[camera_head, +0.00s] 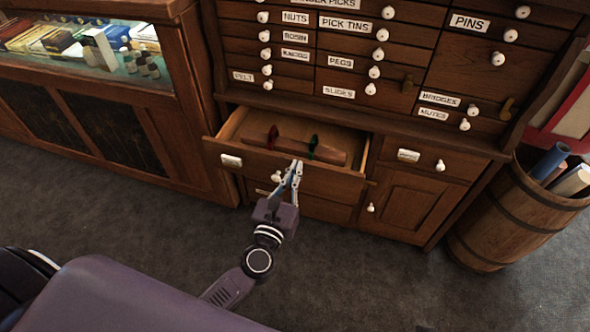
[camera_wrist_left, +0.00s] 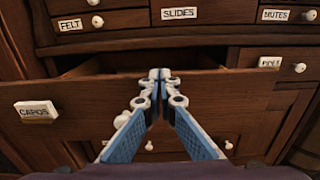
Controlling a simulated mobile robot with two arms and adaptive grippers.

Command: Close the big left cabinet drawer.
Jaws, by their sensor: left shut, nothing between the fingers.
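The big left cabinet drawer (camera_head: 330,180) is pulled out below the rows of small drawers, and its inside shows from above. It holds a wooden piece with a red and a green item on it (camera_head: 310,148). In the left wrist view the drawer front (camera_wrist_left: 75,118) carries a white label reading CAPOS. My left gripper (camera_head: 297,164) is shut and empty, with its fingertips at the top edge of the drawer front, near the middle. The fingertips (camera_wrist_left: 160,75) also show in the left wrist view; I cannot tell whether they touch the front. My right gripper is not seen.
A closed drawer (camera_head: 425,163) and a cupboard door (camera_head: 405,205) are to the right. A wooden barrel (camera_head: 500,225) with rolled papers stands at the far right. A glass display case (camera_head: 85,60) is at the left. The grey floor in front is clear.

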